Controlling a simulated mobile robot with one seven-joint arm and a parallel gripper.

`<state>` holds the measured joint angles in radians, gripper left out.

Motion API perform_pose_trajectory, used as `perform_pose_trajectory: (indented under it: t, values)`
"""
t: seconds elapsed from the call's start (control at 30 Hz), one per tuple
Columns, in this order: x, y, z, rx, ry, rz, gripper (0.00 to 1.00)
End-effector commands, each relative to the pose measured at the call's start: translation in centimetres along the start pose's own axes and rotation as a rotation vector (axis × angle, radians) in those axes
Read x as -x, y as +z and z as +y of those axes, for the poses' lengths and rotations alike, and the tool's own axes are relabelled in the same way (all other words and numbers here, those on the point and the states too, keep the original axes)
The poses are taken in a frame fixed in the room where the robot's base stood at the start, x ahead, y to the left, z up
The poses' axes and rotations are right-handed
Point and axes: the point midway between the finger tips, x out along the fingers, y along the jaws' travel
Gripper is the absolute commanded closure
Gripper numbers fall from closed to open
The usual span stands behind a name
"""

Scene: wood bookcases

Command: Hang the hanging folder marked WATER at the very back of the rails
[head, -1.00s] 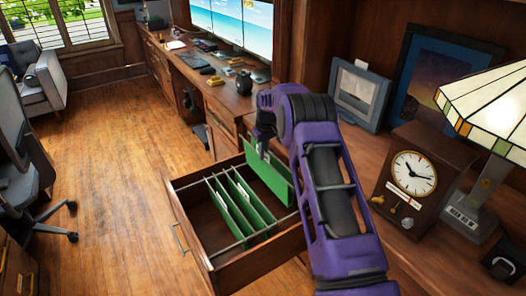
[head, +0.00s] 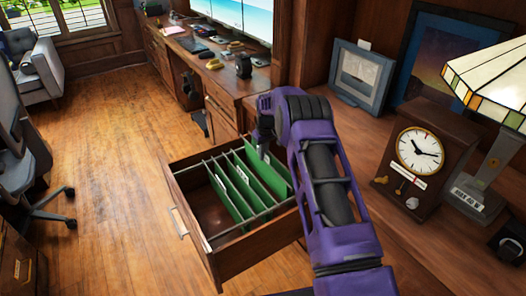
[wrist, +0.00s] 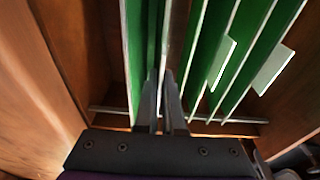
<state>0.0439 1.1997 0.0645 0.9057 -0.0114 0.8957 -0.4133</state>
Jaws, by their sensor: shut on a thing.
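My gripper (head: 263,148) is shut on a green hanging folder (head: 268,177) at the right, cabinet-side end of the open drawer (head: 239,256). The folder now sits down at about the level of the other green folders (head: 227,190). In the wrist view my fingers (wrist: 162,105) point down at the leftmost green folder (wrist: 137,50), next to the bare drawer wall. Several folders with white tabs (wrist: 222,63) stand to its right. I cannot read WATER on any tab. Whether the folder's hooks rest on both rails (head: 243,233) I cannot tell.
The drawer's left end, by its handle (head: 179,222), is empty. A clock (head: 420,160), a lamp (head: 490,100) and a picture frame (head: 362,72) stand on the desk to the right of my arm.

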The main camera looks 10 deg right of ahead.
Motion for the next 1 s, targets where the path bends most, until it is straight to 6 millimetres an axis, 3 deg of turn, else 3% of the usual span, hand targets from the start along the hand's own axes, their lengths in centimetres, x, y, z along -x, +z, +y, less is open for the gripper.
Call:
perform_pose_trajectory:
  t: [0.5, 1.0]
  values:
    - [-4.4, 0.7, -0.1, 0.0, 0.0, 0.0, 1.0]
    - [-5.3, 0.8, 0.0, 0.0, 0.001, 0.001, 1.0]
